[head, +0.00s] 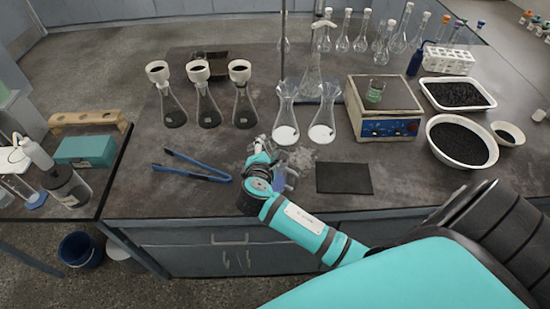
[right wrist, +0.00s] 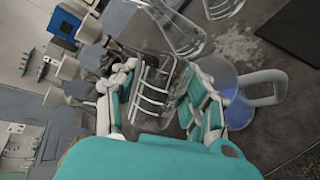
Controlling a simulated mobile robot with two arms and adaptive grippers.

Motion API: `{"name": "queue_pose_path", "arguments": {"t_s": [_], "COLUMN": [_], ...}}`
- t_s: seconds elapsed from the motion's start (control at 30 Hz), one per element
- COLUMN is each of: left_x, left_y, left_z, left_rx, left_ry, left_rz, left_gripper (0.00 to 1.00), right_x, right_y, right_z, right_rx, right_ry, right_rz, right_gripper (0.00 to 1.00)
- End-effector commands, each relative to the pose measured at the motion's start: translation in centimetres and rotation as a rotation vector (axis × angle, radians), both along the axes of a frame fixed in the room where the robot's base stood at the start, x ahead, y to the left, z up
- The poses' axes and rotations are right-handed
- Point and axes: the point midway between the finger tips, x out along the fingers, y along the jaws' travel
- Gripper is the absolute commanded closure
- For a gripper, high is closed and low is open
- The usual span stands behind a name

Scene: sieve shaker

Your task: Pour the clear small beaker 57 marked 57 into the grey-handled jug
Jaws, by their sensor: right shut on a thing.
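My right gripper (right wrist: 165,95) is shut on a clear small beaker (right wrist: 152,92) with white marking lines; the number on it is not readable. In the head view my right gripper (head: 262,160) is over the middle of the bench and mostly hides the beaker. The clear jug (right wrist: 238,98) with a thick grey handle (right wrist: 270,88) is right beside the gripper in the right wrist view, and looks bluish low down. In the head view the jug (head: 287,180) shows partly behind my gripper. I cannot tell how far the beaker is tilted. My left gripper is not in view.
Two clear flasks (head: 286,125) stand just behind my gripper. Several funnel-topped flasks (head: 209,108) stand at the back left. Blue tongs (head: 192,166) lie left, a dark mat (head: 344,178) lies right. A scale (head: 385,108) with a small beaker (head: 375,91) stands back right.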

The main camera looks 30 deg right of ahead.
Motion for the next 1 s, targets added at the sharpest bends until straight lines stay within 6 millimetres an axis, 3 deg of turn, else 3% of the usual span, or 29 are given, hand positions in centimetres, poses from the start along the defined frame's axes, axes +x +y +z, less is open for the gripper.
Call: {"name": "queue_pose_path", "arguments": {"t_s": [0.27,0.6,1.0], "left_x": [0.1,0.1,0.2], "left_y": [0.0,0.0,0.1], "left_z": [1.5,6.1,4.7], "left_rx": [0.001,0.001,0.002], "left_ry": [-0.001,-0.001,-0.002], "left_rz": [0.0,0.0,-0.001], "left_gripper": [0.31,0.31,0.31], "right_x": [0.2,0.3,2.1], "right_y": [0.1,0.4,3.5], "right_z": [0.9,3.0,0.2], "right_rx": [-0.06,-0.308,-0.704], "right_ry": [0.026,0.169,0.393], "right_rz": [0.0,0.002,0.005], "right_gripper": [0.89,0.89,0.89]}}
